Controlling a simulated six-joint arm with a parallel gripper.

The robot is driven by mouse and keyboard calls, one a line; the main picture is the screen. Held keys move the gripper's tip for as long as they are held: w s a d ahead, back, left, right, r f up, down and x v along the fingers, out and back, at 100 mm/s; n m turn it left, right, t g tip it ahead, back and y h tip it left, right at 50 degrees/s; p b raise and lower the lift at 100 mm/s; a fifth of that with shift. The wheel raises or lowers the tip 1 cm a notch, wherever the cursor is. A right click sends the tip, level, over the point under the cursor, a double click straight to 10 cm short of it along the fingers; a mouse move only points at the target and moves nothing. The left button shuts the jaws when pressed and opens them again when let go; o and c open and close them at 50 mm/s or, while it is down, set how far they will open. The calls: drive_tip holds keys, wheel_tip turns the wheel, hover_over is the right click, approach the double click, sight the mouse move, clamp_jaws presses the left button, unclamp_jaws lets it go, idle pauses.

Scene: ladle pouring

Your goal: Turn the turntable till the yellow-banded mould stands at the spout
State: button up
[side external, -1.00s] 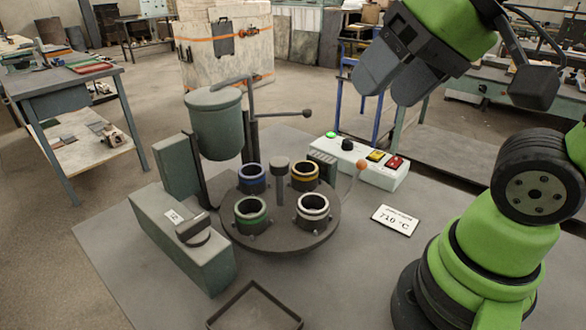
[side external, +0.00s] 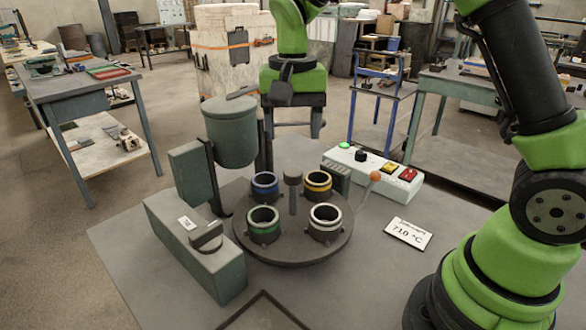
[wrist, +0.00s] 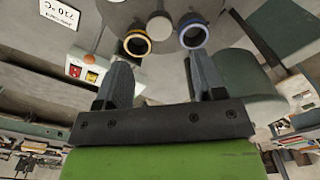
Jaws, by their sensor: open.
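The round dark turntable (side external: 293,252) carries the yellow-banded mould (side external: 318,184) at back right, the blue-banded mould (side external: 265,185) at back left, and green-banded (side external: 263,224) and white-banded (side external: 325,222) moulds in front. An orange-balled handle (side external: 375,176) sticks out at its right. The grey-green ladle pot (side external: 232,135) hangs nearest the blue-banded mould; its spout is not clear. My gripper (side external: 277,100) is open and empty behind the pot's right side. In the wrist view, the yellow-banded mould (wrist: 136,43) and blue-banded mould (wrist: 193,35) show beyond my open fingers (wrist: 160,80).
A white control box (side external: 375,172) with coloured buttons stands at the back right. A temperature sign (side external: 409,233) lies right of the turntable. A grey-green block (side external: 200,250) stands at left, and a dark-edged tray (side external: 265,312) is at the front.

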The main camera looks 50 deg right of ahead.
sight(293, 171)
wheel_tip(293, 171, down, 8)
drive_tip(key=shift+f, duration=0.25)
clamp_jaws()
idle(0.3)
